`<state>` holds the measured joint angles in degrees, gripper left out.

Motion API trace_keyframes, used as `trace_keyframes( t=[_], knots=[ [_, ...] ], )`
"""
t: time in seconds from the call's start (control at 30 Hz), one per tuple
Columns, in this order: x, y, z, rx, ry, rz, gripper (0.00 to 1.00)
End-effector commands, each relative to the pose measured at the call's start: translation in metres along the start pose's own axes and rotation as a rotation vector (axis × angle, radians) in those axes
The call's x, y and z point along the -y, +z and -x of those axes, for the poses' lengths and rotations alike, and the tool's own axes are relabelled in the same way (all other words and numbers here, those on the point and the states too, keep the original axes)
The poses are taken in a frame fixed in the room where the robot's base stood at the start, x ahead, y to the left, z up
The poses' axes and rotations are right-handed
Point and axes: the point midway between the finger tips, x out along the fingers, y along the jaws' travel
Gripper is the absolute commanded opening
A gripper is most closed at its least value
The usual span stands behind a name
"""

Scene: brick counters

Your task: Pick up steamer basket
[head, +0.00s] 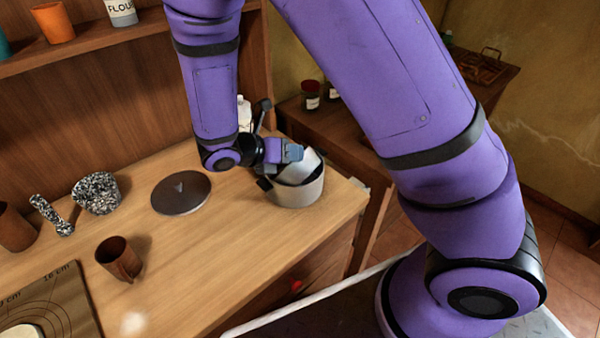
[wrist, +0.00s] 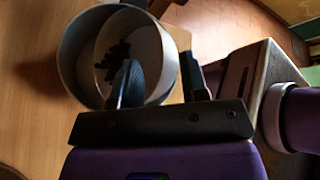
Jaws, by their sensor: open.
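The pale grey, round steamer basket (head: 297,190) stands near the right end of the wooden counter. In the wrist view the basket (wrist: 78,62) is seen from above, with a second round pale piece tilted inside it and small dark marks or openings on its floor. My gripper (head: 283,157) is right above the basket's rim and partly hides it. In the wrist view my gripper (wrist: 160,70) is open. One dark finger reaches over the inside and the other is outside the right wall. I cannot tell whether either finger touches the wall.
A dark round lid (head: 181,194) lies left of the basket. A brown mug (head: 119,259), a speckled mortar (head: 97,193) and a board (head: 50,305) are further left. A white bottle (head: 244,112) stands behind my wrist. The counter's right edge is close to the basket.

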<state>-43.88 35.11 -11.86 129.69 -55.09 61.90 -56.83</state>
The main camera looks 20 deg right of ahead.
Motion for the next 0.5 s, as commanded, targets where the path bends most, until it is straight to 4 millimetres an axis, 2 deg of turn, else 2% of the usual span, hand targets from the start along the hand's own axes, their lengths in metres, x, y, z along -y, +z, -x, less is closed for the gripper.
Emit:
trace_keyframes(
  t=[0.2, 0.5],
  knots=[
    [0.002, 0.001, -0.030, 0.001, -0.003, 0.000, 0.41],
    [0.002, 0.001, -0.038, 0.000, 0.000, -0.001, 0.41]
  ],
)
